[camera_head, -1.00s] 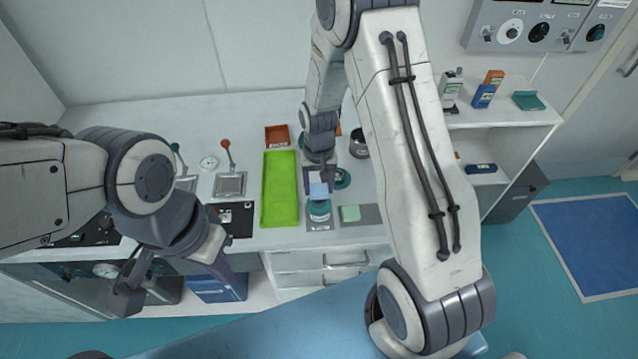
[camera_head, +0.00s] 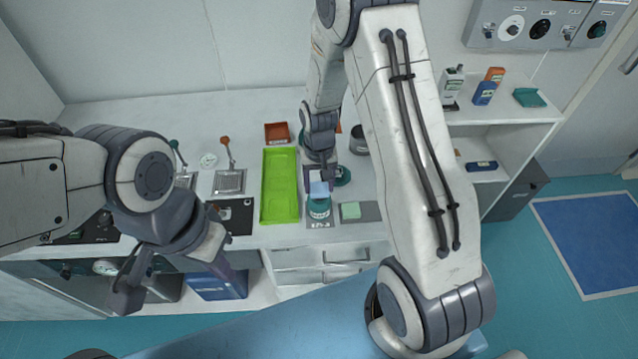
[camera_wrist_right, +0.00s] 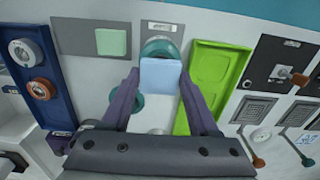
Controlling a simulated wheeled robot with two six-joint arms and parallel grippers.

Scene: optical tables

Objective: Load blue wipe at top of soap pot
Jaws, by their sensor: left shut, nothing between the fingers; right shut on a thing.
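The blue wipe (camera_head: 319,188) is a small light-blue square held in my right gripper (camera_head: 320,182). It also shows in the right wrist view (camera_wrist_right: 160,75), between the two purple fingers. The teal soap pot (camera_head: 319,209) stands on a grey labelled mat. In the head view the wipe is just behind the pot's top and overlaps it. In the right wrist view the wipe partly covers the pot (camera_wrist_right: 160,47). I cannot tell whether they touch.
A green tray (camera_head: 281,188) lies left of the pot. A green pad (camera_head: 350,210) lies on a grey mat to its right. A teal round piece (camera_head: 342,176) and a dark round container (camera_head: 358,143) stand behind. A red-brown box (camera_head: 277,132) is at the back.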

